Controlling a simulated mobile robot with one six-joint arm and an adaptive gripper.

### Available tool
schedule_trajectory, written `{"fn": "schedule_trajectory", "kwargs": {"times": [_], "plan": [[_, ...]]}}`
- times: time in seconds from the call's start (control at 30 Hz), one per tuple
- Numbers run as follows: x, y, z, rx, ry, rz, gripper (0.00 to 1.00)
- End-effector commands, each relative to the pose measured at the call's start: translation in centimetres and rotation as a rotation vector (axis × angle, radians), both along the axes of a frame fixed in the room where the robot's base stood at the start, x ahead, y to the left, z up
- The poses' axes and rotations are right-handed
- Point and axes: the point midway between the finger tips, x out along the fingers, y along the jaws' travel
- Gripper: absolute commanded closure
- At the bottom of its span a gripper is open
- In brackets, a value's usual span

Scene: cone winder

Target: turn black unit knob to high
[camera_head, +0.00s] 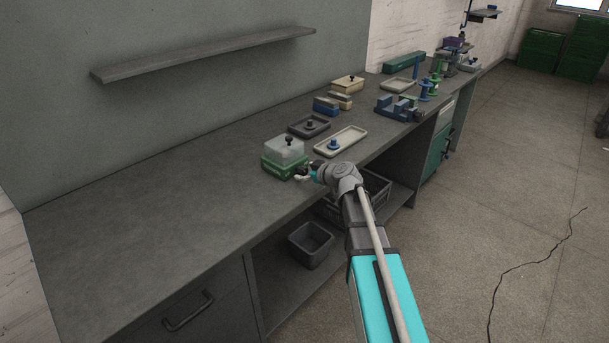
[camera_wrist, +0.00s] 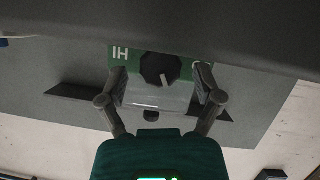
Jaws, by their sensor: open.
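A green unit (camera_head: 283,168) with a clear cover (camera_head: 285,150) sits on the workbench. The cover has a small black top knob (camera_head: 289,139). In the wrist view, the unit's green face (camera_wrist: 190,60) carries a dark faceted knob (camera_wrist: 158,66) with a pale pointer line. A white "HI" mark (camera_wrist: 120,53) lies beside it, appearing inverted. My gripper (camera_head: 307,172) is at the unit's front right in the head view. In the wrist view, my open gripper (camera_wrist: 160,78) has one finger on each side of the faceted knob, with gaps visible. In the head view the faceted knob cannot be made out clearly.
A dark tray (camera_head: 296,130) and a pale tray (camera_head: 325,147) lie just beyond the unit. Blocks, a vise (camera_head: 400,108) and spools stand farther along the bench. A wall shelf (camera_head: 200,57) hangs above. The near-left bench top (camera_head: 160,195) is clear.

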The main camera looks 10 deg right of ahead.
Motion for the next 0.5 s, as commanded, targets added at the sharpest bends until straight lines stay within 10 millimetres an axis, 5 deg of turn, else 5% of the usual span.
{"fn": "schedule_trajectory", "kwargs": {"times": [0.5], "plan": [[1.12, 0.69, -0.52, 0.001, 0.0, 0.0, 0.16]]}}
